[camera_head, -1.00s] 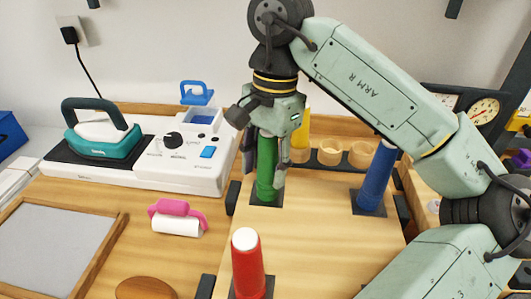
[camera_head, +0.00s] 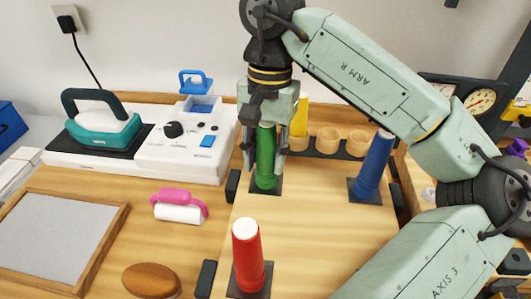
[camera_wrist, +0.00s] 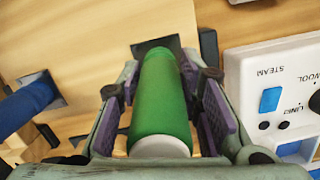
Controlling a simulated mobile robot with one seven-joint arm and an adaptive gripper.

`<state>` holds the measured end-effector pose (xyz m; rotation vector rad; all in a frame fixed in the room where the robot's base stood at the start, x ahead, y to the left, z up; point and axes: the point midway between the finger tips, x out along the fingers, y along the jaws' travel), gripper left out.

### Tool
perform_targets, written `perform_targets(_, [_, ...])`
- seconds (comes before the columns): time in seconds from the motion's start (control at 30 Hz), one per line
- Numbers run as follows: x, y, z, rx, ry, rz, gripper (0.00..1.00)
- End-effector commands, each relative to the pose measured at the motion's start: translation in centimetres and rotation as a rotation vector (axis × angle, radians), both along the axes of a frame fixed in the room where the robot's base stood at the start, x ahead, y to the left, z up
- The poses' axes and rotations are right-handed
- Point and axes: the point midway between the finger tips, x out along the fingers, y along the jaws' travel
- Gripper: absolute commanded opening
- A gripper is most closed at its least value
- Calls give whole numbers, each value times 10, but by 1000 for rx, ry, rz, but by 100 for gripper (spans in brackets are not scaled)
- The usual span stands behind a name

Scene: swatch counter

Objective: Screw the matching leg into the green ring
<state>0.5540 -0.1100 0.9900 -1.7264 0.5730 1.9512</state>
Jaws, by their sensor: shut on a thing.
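The green leg (camera_head: 265,157) stands upright on a dark square plate (camera_head: 267,186) at the far left of the wooden board. My gripper (camera_head: 265,150) points down over it and is shut around it, one finger on each side. In the wrist view the green leg (camera_wrist: 160,100) lies between my gripper's purple pads (camera_wrist: 165,115), its white end nearest the camera. Its far end meets the dark plate. I cannot make out a separate green ring; the leg's foot hides what is there.
A steam iron unit (camera_head: 180,150) and a pink-handled roller (camera_head: 179,206) are at left. The board's middle is clear.

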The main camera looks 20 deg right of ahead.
Motion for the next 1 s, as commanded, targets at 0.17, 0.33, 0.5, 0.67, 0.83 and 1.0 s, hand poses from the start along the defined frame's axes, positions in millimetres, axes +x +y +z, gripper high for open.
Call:
perform_targets(0.17, [0,0,-1,1,-2,-29,4])
perform_targets(0.33, [2,0,-4,-1,-2,-277,4])
perform_targets(0.5, [3,0,-4,0,-3,-570,4])
perform_targets(0.67, [5,0,-4,-1,-5,-847,4])
perform_targets(0.83, [6,1,-4,-1,-5,-1133,4])
perform_targets(1.0, [7,1,-2,0,-4,-1292,4])
